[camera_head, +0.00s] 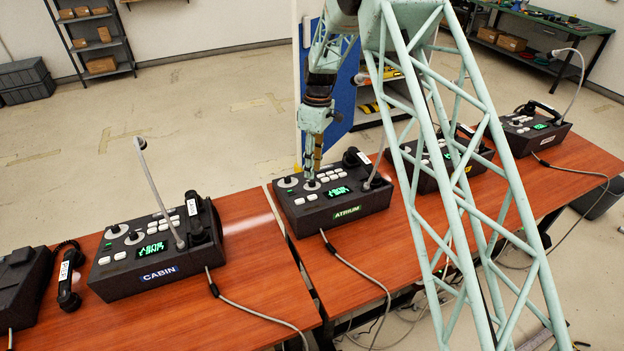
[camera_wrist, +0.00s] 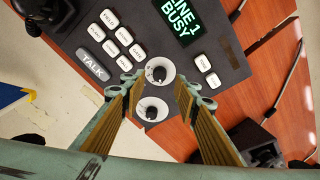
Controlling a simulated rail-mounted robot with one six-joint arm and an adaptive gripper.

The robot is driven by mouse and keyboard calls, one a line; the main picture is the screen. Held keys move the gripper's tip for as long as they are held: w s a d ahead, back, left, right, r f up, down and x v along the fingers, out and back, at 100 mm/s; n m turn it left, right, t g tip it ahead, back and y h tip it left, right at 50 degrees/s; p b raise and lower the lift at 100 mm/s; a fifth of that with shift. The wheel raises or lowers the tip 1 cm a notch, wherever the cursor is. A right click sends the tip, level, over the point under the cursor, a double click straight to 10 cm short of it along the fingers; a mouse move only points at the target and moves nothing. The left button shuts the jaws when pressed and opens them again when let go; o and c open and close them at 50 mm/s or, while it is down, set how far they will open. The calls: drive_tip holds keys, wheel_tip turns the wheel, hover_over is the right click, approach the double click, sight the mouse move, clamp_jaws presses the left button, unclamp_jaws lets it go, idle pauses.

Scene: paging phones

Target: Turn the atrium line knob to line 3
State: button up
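The atrium phone (camera_head: 345,210) is a dark console with a green ATRIUM label, white buttons and a lit screen. In the wrist view its screen (camera_wrist: 180,18) reads LINE 1 BUSY. It has two black knobs on white round dials, one nearer the screen (camera_wrist: 159,73) and one farther away (camera_wrist: 151,110). I cannot read which is the line knob. My gripper (camera_wrist: 157,82) points down at the console, open, with its fingers on either side of the knob nearer the screen. I cannot tell whether they touch it. In the head view my gripper (camera_head: 310,178) hides part of that knob.
The cabin phone (camera_head: 155,255) stands on the left table, with another dark phone at the far left. More phones (camera_head: 535,130) stand to the right, partly behind my lattice arm. A gooseneck microphone (camera_head: 377,160) rises from the atrium console's right side. Cables hang over the tables' front edge.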

sight(312, 181)
drive_tip(key=shift+s+a+f, duration=0.1)
drive_tip(key=shift+s+f, duration=0.1)
drive_tip(key=shift+f, duration=1)
drive_tip(key=shift+s+f, duration=0.15)
drive_tip(key=shift+f, duration=1.05)
drive_tip(key=shift+c, duration=0.7)
drive_tip(key=c, duration=0.7)
